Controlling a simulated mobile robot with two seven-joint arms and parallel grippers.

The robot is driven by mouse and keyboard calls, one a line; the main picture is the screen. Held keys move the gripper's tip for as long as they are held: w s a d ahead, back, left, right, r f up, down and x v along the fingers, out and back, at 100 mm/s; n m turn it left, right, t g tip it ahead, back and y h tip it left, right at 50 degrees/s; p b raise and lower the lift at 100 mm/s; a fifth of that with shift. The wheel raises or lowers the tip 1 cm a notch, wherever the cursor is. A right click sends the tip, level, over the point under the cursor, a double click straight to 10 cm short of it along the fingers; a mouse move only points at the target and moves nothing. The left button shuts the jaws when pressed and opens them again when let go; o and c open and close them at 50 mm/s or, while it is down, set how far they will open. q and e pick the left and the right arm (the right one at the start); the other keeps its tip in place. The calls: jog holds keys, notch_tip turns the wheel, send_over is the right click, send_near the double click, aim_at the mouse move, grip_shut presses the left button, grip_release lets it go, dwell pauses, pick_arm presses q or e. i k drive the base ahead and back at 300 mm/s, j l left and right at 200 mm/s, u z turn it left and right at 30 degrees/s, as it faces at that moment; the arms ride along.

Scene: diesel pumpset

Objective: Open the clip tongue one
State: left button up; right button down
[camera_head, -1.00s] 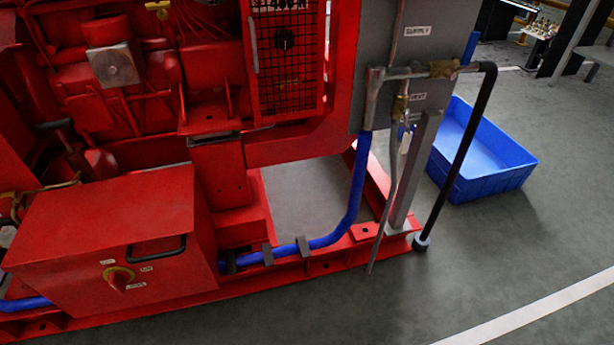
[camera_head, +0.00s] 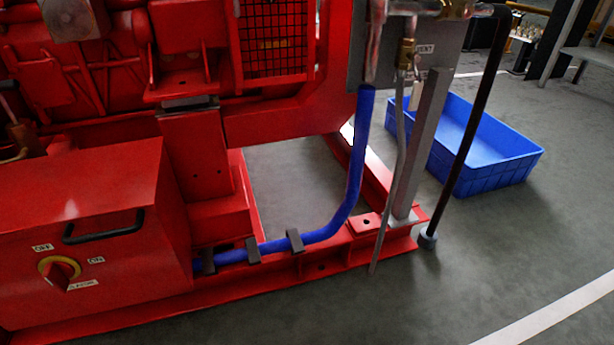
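Several small dark clips sit along the blue hose (camera_head: 345,195) where it runs low on the red base rail. One clip (camera_head: 295,241) is at the right, another clip (camera_head: 252,250) is in the middle, and a third clip (camera_head: 206,261) is at the left, close to the red box. They look upright around or against the hose. I cannot tell which is clip tongue one, or whether any tongue is open or shut. Neither of my grippers shows in the head view.
A red box (camera_head: 90,235) with a black handle and a rotary switch (camera_head: 60,272) stands at the left. A grey post (camera_head: 420,150) and black pipe (camera_head: 470,125) rise at the right. A blue crate (camera_head: 490,165) lies behind them. The grey floor in front is clear.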

aim_at(297, 242)
jog(key=k, duration=0.45)
jog(key=k+l+u, duration=0.1)
jog(key=i+l, duration=1.2)
jog(key=l, duration=0.15)
